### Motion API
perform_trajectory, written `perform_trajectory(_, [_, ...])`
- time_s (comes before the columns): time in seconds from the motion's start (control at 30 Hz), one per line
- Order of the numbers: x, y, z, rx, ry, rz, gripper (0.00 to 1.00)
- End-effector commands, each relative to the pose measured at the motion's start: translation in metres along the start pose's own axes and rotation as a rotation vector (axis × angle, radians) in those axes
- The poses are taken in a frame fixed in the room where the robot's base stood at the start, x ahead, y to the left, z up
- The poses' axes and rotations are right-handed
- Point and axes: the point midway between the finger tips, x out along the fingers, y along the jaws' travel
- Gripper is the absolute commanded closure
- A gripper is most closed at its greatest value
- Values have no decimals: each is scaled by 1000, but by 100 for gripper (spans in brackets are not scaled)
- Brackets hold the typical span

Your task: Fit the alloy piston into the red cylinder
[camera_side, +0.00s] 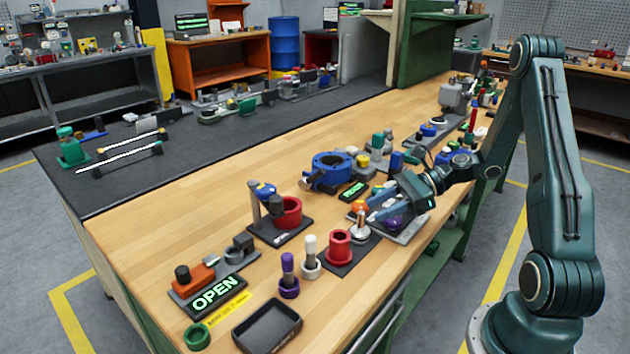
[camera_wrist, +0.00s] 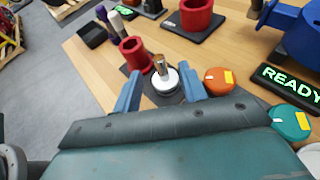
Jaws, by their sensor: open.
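The alloy piston (camera_wrist: 161,68) is a shiny metal rod standing upright on a pale round base; in the side view (camera_side: 360,222) it is partly covered by my gripper. A red cylinder (camera_wrist: 135,54) with an open top stands upright on a dark plate just beyond the piston; it also shows in the side view (camera_side: 339,247). My gripper (camera_wrist: 160,73) is open, with one blue finger to each side of the piston in the wrist view. I see no finger touching the piston. In the side view my gripper (camera_side: 368,212) comes in low from the right.
A larger red cup (camera_side: 288,212) stands on a dark plate at the back left. Orange (camera_wrist: 218,80) and teal (camera_wrist: 290,121) discs lie close right of my fingers. A READY sign (camera_wrist: 287,84) is at right. A black tray (camera_side: 266,326) and capped posts are at the front.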

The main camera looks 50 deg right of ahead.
Motion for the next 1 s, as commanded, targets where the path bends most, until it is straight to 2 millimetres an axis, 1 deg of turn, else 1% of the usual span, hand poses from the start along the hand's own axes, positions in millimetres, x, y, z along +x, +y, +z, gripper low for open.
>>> perform_trajectory(0.3, [38,1,0,-1,-1,4,58])
perform_trajectory(0.43, [49,1,0,0,-1,3,58])
perform_trajectory(0.57, [52,0,0,0,0,1,58])
perform_trajectory(1.0, [52,0,0,-1,0,0,58])
